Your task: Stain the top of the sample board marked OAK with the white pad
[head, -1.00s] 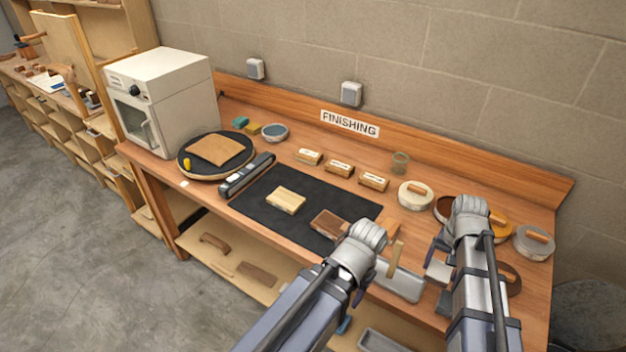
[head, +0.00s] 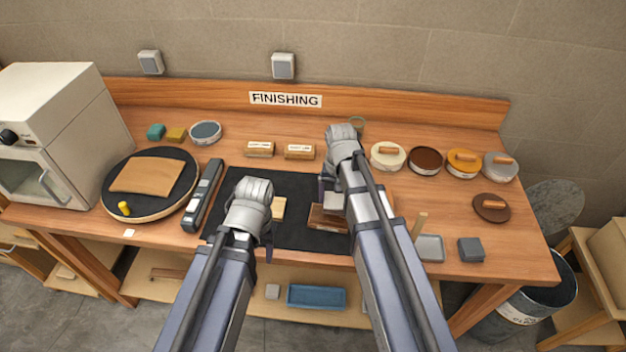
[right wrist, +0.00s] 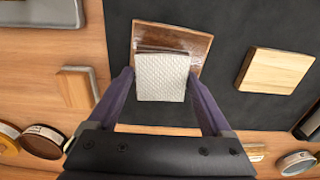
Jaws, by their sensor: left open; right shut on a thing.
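A brown board (head: 318,218) with a glossy top lies on the dark mat; it also shows in the right wrist view (right wrist: 199,50). No OAK mark is legible on it. My right gripper (head: 334,192) is shut on the white pad (right wrist: 162,77), which is over the brown board; I cannot tell whether they touch. A pale board (right wrist: 273,71) lies apart on the mat and is partly hidden by my left arm in the head view (head: 279,208). My left gripper (head: 262,232) is open and empty near it. An open tin of dark brown stain (head: 425,160) stands at the back right.
Closed tins stand beside the open one: cream (head: 388,156), orange (head: 463,163) and grey (head: 500,166). A brown lid (head: 491,208) and a metal tray (head: 430,248) lie at the right. Labelled blocks (head: 259,149) stand behind the mat (head: 237,182). A turntable (head: 108,204) is at the left.

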